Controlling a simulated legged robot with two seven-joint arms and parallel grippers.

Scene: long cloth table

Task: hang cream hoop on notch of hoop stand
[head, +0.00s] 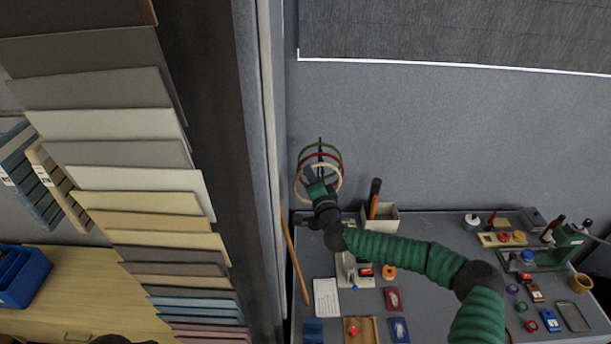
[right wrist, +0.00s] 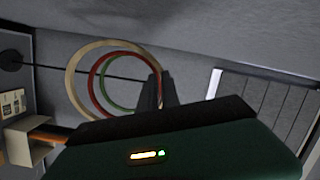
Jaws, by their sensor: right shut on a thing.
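The cream hoop (head: 341,179) is upright near the back left of the grey table, in front of the hoop stand (head: 320,142). My right gripper (head: 310,177) is shut on the cream hoop's edge. The right wrist view shows the cream hoop (right wrist: 69,78) as the nearest and largest ring, with my right gripper's fingers (right wrist: 157,92) at its right side. The stand's dark rod (right wrist: 55,66) runs across behind or through the rings. A red hoop (head: 303,158) and a green hoop (head: 322,144) are farther back on the stand. The cream hoop's contact with a notch cannot be told. My left gripper is out of view.
A cream box (head: 385,219) with a dark-handled tool stands right of the stand. A tall rack of colored boards (head: 150,180) blocks the left. An orange-brown stick (head: 294,262) leans at the table's left edge. Small items cover the table's front and right.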

